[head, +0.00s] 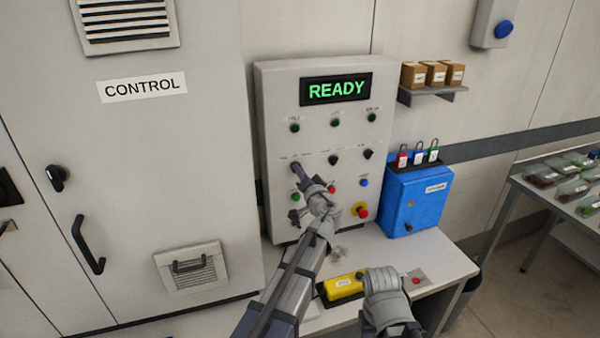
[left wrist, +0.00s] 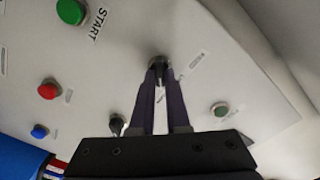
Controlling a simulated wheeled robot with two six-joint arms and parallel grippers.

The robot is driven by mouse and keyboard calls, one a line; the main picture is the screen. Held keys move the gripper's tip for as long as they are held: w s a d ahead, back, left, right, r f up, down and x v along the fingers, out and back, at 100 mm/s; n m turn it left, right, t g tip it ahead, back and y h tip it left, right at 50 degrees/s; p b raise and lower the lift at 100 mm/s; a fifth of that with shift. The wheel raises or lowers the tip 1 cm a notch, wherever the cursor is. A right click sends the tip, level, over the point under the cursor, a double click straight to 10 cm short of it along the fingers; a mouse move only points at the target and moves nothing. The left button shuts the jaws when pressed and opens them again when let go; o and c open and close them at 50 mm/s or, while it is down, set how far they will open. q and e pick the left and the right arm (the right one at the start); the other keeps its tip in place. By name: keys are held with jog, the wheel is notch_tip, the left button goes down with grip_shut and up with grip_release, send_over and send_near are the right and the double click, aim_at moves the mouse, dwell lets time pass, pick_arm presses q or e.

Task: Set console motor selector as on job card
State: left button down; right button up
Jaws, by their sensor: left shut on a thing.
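The grey console (head: 284,95) has a lit green READY display (head: 336,89). A row of three small dark selectors crosses its middle. My left gripper (head: 297,168) is shut on the leftmost selector (left wrist: 157,62), its two fingers either side of the knob in the left wrist view. The fingers hide most of that knob, so its setting cannot be read. The middle selector (head: 333,159) and right selector (head: 368,154) are free. Their labels are too small to read. No job card can be made out. A grey wrist part of my right arm shows at the bottom; its jaws are hidden.
Green (head: 296,197), red (head: 332,189) and blue (head: 364,183) buttons and an emergency stop (head: 360,210) sit close below the selectors. A yellow device (head: 345,287) lies on the desk (head: 437,250). A blue box (head: 415,205) with padlocks above stands at right.

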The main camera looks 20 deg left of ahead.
dwell(0.3)
pick_arm(q)
jog(key=c, duration=0.9)
grip_release()
jog(key=v, duration=0.8)
jog(key=shift+w, duration=0.1)
